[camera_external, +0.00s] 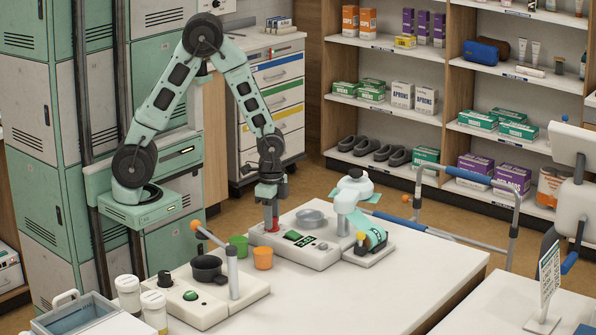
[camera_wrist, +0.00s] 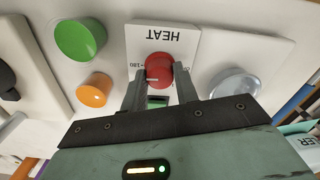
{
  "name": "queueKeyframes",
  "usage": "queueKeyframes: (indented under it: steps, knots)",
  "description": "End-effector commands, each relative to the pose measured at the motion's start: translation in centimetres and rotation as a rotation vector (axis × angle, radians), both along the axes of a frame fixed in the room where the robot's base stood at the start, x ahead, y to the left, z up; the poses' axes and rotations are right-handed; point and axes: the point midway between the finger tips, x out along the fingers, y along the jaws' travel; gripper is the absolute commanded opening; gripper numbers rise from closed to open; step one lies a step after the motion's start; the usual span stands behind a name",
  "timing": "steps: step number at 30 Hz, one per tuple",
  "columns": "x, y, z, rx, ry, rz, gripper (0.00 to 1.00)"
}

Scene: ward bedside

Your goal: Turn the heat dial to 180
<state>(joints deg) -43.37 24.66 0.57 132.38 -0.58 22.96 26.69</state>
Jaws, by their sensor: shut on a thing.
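The red heat dial (camera_wrist: 159,70) sits on a white panel (camera_wrist: 182,42) marked HEAT, which reads upside down in the wrist view. A "180" mark (camera_wrist: 137,65) is printed left of the dial there. A small pale line shows on the dial's lower left side; I cannot tell exactly where it points. My gripper (camera_wrist: 160,85) is shut on the dial, one finger on each side. In the external view my gripper (camera_external: 271,222) reaches straight down to the white appliance base (camera_external: 312,256), and only a little red shows at its tips.
A metal dish (camera_external: 310,217) and a white mixer-like unit (camera_external: 349,196) stand right of my gripper. A board with a black pot (camera_external: 207,268) and lever (camera_external: 233,275) is nearer. The table's front right is clear.

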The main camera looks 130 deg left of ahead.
Motion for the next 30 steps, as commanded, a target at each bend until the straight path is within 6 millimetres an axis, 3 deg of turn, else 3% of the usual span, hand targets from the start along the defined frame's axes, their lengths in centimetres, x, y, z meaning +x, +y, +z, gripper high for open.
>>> queueKeyframes:
  steps: [19,20,21,30]
  knots:
    - [0.07,0.04,0.07,0.002,-0.002,-0.048,0.07]
    - [0.07,0.04,0.07,0.002,-0.002,-0.048,0.38]
    - [0.07,0.04,0.07,0.002,-0.002,-0.048,0.49]
    - [0.04,0.02,0.10,0.000,-0.001,-0.048,0.52]
